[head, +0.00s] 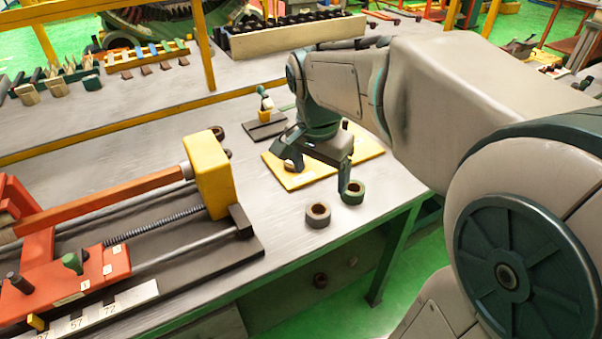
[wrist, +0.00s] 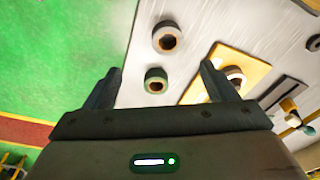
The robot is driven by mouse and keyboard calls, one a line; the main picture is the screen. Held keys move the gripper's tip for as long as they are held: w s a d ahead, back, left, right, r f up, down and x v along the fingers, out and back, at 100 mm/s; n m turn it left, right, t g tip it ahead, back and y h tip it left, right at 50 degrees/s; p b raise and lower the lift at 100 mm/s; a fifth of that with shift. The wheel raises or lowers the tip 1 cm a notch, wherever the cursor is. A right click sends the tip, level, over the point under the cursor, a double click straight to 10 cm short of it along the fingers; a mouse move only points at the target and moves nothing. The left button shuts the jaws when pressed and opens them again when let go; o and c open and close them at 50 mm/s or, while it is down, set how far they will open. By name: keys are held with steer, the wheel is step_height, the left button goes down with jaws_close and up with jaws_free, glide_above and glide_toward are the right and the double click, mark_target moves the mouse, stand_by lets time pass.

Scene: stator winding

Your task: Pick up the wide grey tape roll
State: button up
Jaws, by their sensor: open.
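A grey tape roll (head: 307,217) with a brown core lies flat on the bench near its front edge. It also shows in the wrist view (wrist: 155,45), beyond my fingertips. A dark green tape roll (head: 359,198) lies just right of it, and shows between my fingers in the wrist view (wrist: 147,84). My gripper (head: 319,177) is open and empty above the bench, behind the grey roll and over the front of the yellow board. Another roll (wrist: 239,72) on that board is partly hidden by my right finger in the wrist view.
The yellow board (head: 287,180) lies under my gripper. The winding machine with its yellow block (head: 208,172) stands to the left, with dark rolls (head: 219,132) behind it. A dark stand (head: 265,130) sits behind the board. Bench between the machine and the grey roll is clear.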

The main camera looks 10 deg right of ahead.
steer(key=w+f+m+b, duration=0.1)
steer(key=w+f+m, duration=0.1)
steer(key=w+m, duration=0.1)
glide_above(318, 209)
steer(key=s+a, duration=0.1)
steer(key=shift+g, duration=0.3)
steer(key=f, duration=0.7)
steer(key=shift+s+f+b, duration=0.2)
steer(key=shift+f+b, duration=0.15)
steer(key=f, duration=0.5)
steer(key=shift+s+d+f, duration=0.1)
steer(key=shift+d, duration=0.2)
steer(key=c, duration=1.1)
